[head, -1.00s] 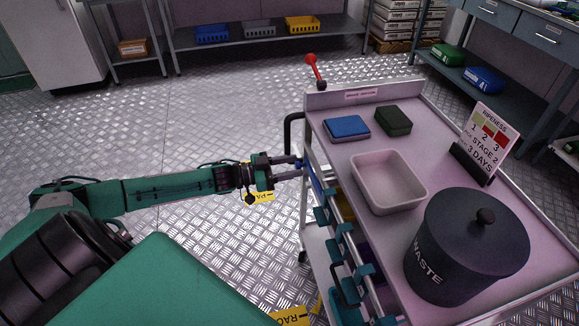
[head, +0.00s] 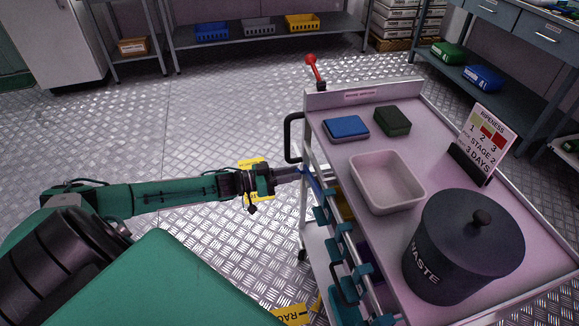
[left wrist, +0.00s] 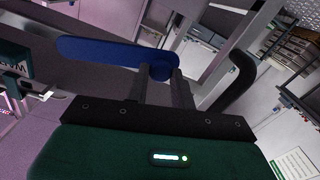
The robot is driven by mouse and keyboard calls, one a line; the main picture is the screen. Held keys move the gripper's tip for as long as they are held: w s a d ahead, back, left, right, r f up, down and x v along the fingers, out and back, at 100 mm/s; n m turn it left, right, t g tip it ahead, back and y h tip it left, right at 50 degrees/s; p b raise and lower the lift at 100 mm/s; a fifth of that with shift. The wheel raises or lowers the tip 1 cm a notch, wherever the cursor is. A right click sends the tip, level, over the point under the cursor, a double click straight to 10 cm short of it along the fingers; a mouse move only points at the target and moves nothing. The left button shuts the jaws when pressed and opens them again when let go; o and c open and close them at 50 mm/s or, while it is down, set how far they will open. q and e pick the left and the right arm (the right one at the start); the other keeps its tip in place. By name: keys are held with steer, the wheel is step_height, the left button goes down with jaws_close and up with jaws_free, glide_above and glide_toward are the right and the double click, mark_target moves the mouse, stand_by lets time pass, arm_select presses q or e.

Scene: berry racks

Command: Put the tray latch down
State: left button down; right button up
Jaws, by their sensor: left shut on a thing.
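The tray latch looks to be a blue bar with a rounded end (left wrist: 105,50) in the left wrist view. In the head view it shows as a small blue piece (head: 313,183) at the cart's left side, partly hidden by the fingers. My left gripper (head: 300,172) reaches in from the left and is shut on the latch at its rounded end. In the left wrist view the two fingers (left wrist: 158,80) stand at that end. The bar extends left from them and lies nearly level in that picture. My right gripper is not in view.
The cart (head: 440,150) carries a pale bin (head: 386,190), a dark waste pot (head: 460,250), a blue box (head: 346,128), a green box (head: 392,121) and a ripeness sign (head: 487,140). A black handle (head: 290,138) and a red-knobbed lever (head: 313,68) rise nearby. Open floor lies left.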

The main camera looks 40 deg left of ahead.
arm_select(q)
steer(key=s+d+f+n+p, duration=0.3)
steer(key=s+d+f+n, duration=0.5)
steer(key=n, duration=0.7)
steer(key=shift+d+f, duration=0.55)
steer(key=shift+f, duration=0.35)
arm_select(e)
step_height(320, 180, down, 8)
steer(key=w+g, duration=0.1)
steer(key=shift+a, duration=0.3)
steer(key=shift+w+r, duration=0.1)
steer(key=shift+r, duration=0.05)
arm_select(q)
steer(key=c, duration=1.2)
jaws_free()
steer(key=v, duration=1.3)
steer(key=shift+s+a, duration=0.2)
steer(key=shift+s, duration=0.1)
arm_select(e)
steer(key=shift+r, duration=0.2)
